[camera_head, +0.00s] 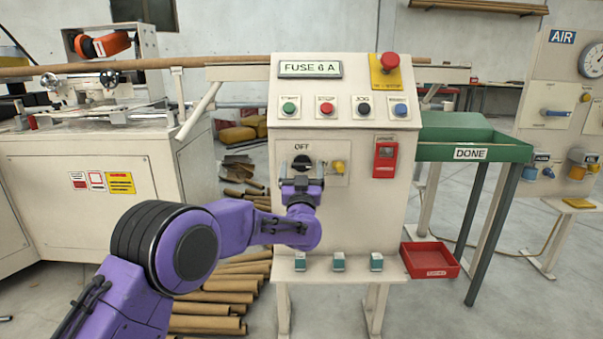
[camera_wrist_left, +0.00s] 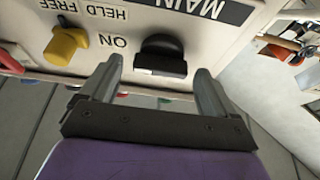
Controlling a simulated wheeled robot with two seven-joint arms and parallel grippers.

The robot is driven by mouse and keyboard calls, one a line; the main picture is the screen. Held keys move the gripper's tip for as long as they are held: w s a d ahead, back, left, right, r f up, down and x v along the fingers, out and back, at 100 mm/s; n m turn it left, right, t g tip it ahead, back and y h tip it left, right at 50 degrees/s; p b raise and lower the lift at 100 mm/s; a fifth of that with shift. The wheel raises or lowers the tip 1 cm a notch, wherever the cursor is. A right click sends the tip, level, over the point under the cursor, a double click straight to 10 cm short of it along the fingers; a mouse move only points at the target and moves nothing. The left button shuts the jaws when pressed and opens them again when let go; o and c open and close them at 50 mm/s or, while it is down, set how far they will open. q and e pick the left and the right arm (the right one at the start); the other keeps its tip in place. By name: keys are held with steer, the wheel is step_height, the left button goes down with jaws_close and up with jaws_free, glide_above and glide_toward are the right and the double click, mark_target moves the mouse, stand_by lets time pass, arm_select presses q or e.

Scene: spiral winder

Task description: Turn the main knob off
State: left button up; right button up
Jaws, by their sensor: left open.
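The main knob (camera_head: 302,162) is a black rotary knob on the front of the cream control box (camera_head: 370,215), under the word OFF. In the left wrist view the picture is upside down, and the black knob (camera_wrist_left: 161,55) shows beside the word ON, with its raised grip bar lying across the picture. My left gripper (camera_head: 301,177) is right in front of the knob, open, with one finger on each side. In the wrist view its fingertips (camera_wrist_left: 159,68) flank the knob; I cannot tell whether they touch it. My right gripper is not in view.
A yellow knob (camera_head: 338,167) marked HELD FREE in the wrist view sits close to the right. A red switch (camera_head: 385,157), a row of push buttons and a red emergency stop (camera_head: 389,62) are also on the box. A green DONE tray (camera_head: 470,153) stands at right.

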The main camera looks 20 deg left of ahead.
arm_select(q)
steer(key=c, duration=1.1)
steer(key=shift+o, duration=0.2)
steer(key=shift+n, duration=0.4)
steer(key=n+y+p, duration=0.1)
steer(key=n, duration=0.1)
steer(key=n+g+y+p, duration=0.1)
steer(key=n, duration=0.2)
steer(key=shift+d+g+y, duration=0.1)
steer(key=shift+g+y, duration=0.2)
steer(key=shift+y, duration=0.1)
steer(key=n+g+y+p, duration=0.1)
steer(key=n, duration=0.2)
steer(key=n+g+y+p, duration=0.1)
steer(key=n, duration=0.3)
steer(key=shift+n+g, duration=0.3)
steer(key=n+g+p, duration=0.1)
steer(key=n, duration=0.1)
steer(key=n+g+p, duration=0.1)
steer(key=n, duration=0.2)
steer(key=shift+r+y, duration=0.1)
steer(key=shift+y, duration=0.2)
steer(key=shift+d+n+g+p, duration=0.1)
steer(key=shift+n+g+p, duration=0.6)
steer(key=shift+n, duration=1.3)
